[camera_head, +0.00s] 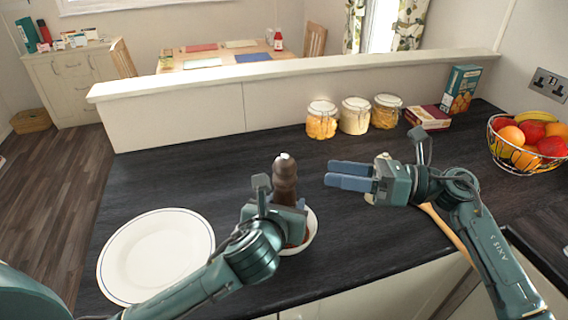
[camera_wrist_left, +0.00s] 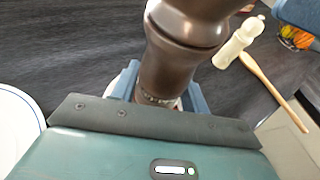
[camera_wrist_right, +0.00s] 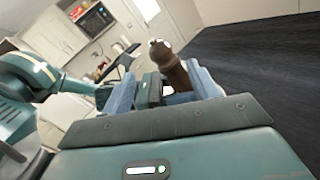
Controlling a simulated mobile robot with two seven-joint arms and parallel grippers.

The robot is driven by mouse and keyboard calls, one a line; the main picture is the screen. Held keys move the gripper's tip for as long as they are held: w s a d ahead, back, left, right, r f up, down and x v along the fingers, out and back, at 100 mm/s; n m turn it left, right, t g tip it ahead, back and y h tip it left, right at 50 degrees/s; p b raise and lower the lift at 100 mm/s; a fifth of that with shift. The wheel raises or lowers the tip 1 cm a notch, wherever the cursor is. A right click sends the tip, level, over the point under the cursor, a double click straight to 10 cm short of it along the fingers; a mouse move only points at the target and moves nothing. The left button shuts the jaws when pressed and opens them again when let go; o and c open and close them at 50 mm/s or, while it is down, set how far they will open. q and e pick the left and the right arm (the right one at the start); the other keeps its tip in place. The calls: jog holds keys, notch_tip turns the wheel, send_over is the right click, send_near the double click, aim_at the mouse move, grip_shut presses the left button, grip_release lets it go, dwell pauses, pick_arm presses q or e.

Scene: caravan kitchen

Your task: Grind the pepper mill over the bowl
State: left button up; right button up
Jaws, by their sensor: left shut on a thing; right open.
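The dark brown pepper mill (camera_head: 286,180) stands upright in my left gripper (camera_head: 284,206), whose fingers are shut around its lower body. It fills the middle of the left wrist view (camera_wrist_left: 178,65). The white bowl (camera_head: 311,232) is beneath the mill and partly hidden by my left gripper; some reddish contents show at its edge. My right gripper (camera_head: 332,175) is open and empty, to the right of the mill, with its fingers pointing left toward it. In the right wrist view the mill's top (camera_wrist_right: 165,55) appears ahead between the open fingers, apart from them.
A white plate (camera_head: 157,257) lies at left. A cream mill (camera_wrist_left: 238,43) and wooden spoon (camera_wrist_left: 272,88) lie to the right, partly behind my right arm. Jars (camera_head: 354,115), boxes (camera_head: 428,117) and a fruit basket (camera_head: 527,160) stand farther back. The counter's back left is clear.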

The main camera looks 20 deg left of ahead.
aim_at(284, 165)
jog(key=a, duration=1)
jog(key=shift+s+a, duration=0.35)
jog(key=shift+c, duration=0.3)
jog(key=c, duration=0.9)
